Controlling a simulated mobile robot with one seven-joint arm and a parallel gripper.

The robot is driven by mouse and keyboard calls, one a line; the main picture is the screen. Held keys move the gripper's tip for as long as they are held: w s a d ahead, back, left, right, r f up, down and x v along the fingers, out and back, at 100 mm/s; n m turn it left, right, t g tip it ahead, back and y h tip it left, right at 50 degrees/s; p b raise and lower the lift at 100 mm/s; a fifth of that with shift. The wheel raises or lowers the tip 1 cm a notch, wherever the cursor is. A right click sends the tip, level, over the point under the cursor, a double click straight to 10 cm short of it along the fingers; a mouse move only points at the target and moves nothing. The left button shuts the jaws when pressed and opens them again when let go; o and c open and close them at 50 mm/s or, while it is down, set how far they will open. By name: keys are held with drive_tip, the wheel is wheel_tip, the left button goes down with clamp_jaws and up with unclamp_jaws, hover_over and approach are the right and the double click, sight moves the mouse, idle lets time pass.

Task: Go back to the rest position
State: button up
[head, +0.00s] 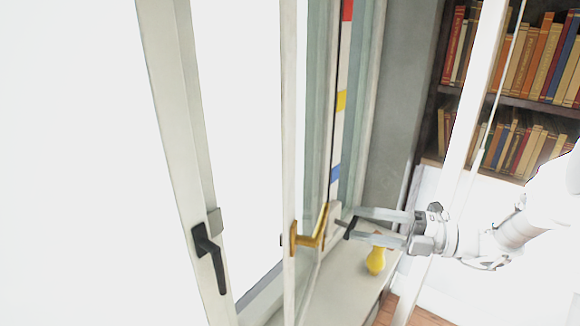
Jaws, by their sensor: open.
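My gripper (350,222) reaches in from the right in the head view. It is open, with its two fingers pointing left. The fingertips are close to a brass window handle (312,240) on a white frame; I cannot tell whether they touch it. A yellow teapot-like object (376,260) stands on the sill just below and behind my lower finger, and its top is partly hidden by that finger.
A white window frame (172,120) with a black handle (210,258) stands at the left. A pale sill (345,292) runs below my gripper. A bookshelf (510,98) full of books stands at the back right. Wooden floor (430,316) shows at the bottom.

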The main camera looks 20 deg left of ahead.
drive_tip(key=s+d+f+n+g+h+b, duration=0.1)
drive_tip(key=s+f+n+h+b, duration=0.1)
drive_tip(key=s+n+h, duration=0.45)
drive_tip(key=s+f+n+g+h+b, duration=0.1)
drive_tip(key=s+f+n+h+b, duration=0.15)
drive_tip(key=s+n, duration=0.7)
drive_tip(key=s+d+n+t+h+b, duration=0.3)
drive_tip(key=d+n+t+h, duration=0.4)
drive_tip(key=n, duration=1.3)
drive_tip(key=shift+s+d+h, duration=0.55)
drive_tip(key=shift+d+h, duration=0.45)
drive_tip(key=shift+d, duration=1.35)
